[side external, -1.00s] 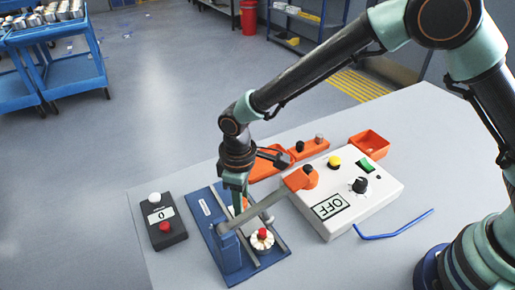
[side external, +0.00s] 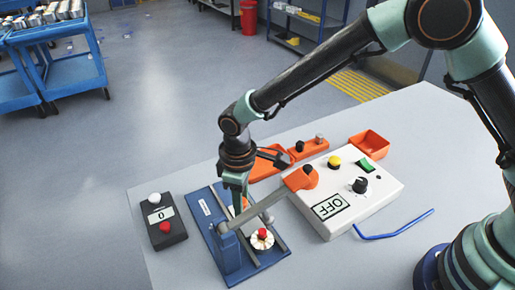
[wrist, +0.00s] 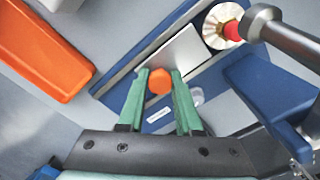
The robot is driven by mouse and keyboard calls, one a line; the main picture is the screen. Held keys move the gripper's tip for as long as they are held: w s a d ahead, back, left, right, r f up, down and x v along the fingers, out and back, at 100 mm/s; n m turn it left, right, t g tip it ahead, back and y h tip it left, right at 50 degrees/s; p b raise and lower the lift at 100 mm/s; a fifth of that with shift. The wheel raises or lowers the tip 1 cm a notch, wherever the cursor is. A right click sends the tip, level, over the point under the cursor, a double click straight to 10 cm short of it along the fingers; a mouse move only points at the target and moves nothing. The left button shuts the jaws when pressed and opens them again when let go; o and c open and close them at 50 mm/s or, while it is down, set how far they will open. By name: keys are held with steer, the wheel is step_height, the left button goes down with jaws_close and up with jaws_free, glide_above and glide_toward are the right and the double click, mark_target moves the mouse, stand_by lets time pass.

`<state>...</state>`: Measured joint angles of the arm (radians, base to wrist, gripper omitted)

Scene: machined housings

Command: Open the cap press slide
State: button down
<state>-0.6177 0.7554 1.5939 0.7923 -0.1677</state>
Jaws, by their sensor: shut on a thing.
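The cap press has a blue base (side external: 218,243) with grey rails and a lever arm ending in an orange grip (side external: 300,179). Its slide is a pale metal plate (wrist: 187,52) between the rails, with an orange knob (wrist: 160,82) at one end. My gripper (wrist: 158,75) has its two green fingers closed around this knob. In the side external view my gripper (side external: 238,205) points down at the press, behind the lever, and the knob is mostly hidden. A round pale nest with a red cap (side external: 262,233) sits at the near end of the rails; it also shows in the wrist view (wrist: 233,31).
A black counter box (side external: 160,220) reading 0 stands left of the press. A white control box (side external: 340,195) reading OFF stands to the right. Orange trays (side external: 369,143) lie behind. A blue hex-key-like rod (side external: 395,228) lies on the clear right part of the table.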

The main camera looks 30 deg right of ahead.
stand_by(0.5)
steer(key=shift+w+r, duration=0.1)
steer(key=shift+w, duration=5.25)
steer(key=c, duration=0.6)
jaws_free()
step_height(320, 180, up, 12)
